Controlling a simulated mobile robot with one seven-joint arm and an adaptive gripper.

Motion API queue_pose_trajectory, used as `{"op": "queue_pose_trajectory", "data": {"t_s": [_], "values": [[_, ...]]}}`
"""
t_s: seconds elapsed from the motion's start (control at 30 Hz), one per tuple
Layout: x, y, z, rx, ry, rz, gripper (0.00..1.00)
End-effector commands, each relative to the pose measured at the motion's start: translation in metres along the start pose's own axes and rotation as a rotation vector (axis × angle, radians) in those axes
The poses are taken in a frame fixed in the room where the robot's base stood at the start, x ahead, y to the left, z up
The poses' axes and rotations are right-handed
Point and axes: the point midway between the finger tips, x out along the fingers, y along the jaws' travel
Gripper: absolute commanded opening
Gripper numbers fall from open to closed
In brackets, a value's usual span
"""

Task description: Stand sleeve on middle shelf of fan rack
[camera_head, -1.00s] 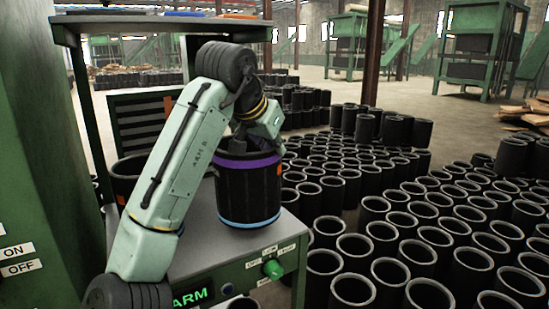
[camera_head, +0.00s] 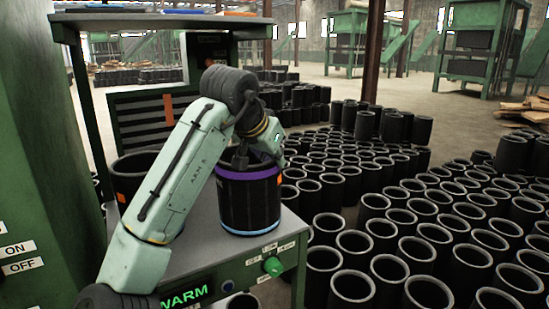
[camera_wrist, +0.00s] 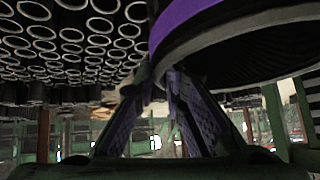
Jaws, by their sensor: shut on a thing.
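A black sleeve (camera_head: 249,205) with a purple top band and a light-blue bottom band is upright at the right side of the grey shelf (camera_head: 205,262) of the green rack. Its base is at or just above the shelf; I cannot tell whether it touches. My gripper (camera_head: 241,161) is shut on the sleeve's upper rim, reaching down from above. In the wrist view, the sleeve (camera_wrist: 215,40) fills the upper right, with its rim between the fingertips of my gripper (camera_wrist: 170,85). My forearm hides part of the shelf.
A second black sleeve (camera_head: 132,172) stands at the shelf's back left, partly behind my arm. The rack's upper shelf (camera_head: 160,22) overhangs the back. A lit panel with a green knob (camera_head: 273,267) fronts the shelf. Many sleeves (camera_head: 385,268) cover the floor at right.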

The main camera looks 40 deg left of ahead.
Motion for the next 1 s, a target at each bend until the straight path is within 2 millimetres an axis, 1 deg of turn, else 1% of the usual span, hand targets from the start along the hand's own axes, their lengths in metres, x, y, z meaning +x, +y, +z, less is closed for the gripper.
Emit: {"op": "queue_pose_trajectory", "data": {"t_s": [0.03,0.07,0.37,0.63,0.77,0.87,1.0], "values": [[0.001,0.001,0.0,0.002,0.005,0.0,0.0],[0.002,0.0,0.002,0.0,0.0,0.001,0.11],[0.001,0.0,0.001,0.0,-0.001,0.001,0.31],[0.001,0.0,0.001,0.0,0.0,0.0,0.32],[-0.005,0.0,-0.001,0.0,0.001,0.0,0.32],[-0.019,0.0,-0.001,0.0,0.002,0.0,0.32],[-0.049,0.0,-0.001,0.0,0.003,0.0,0.32]]}}
